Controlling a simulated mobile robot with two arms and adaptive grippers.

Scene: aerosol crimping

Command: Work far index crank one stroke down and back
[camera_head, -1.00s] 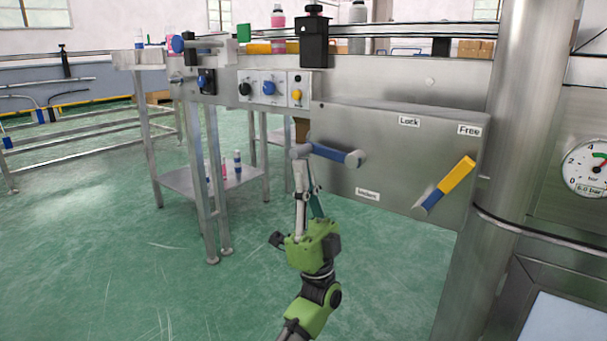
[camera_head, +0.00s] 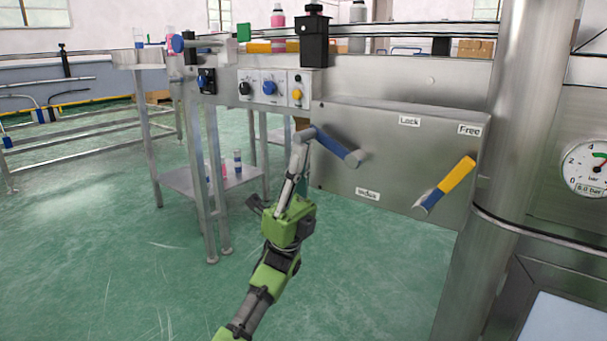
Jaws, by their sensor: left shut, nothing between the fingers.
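The index crank (camera_head: 337,146) is a blue lever on the steel front panel, above a small label that appears to read "Index". Its pivot end is at the right, and it slopes up to a free end at the left. My left gripper (camera_head: 303,135) reaches up from below, with its fingers shut at the crank's free end. Nothing is seen held between them; whether they touch the crank cannot be told. My right gripper is not in view.
A lever with a yellow grip (camera_head: 458,174) sits to the right, near the "Lock" and "Free" labels. A steel column (camera_head: 510,130) and a pressure gauge (camera_head: 590,170) stand at the right. Knobs (camera_head: 269,87) sit up left. A low shelf (camera_head: 245,177) holds small bottles.

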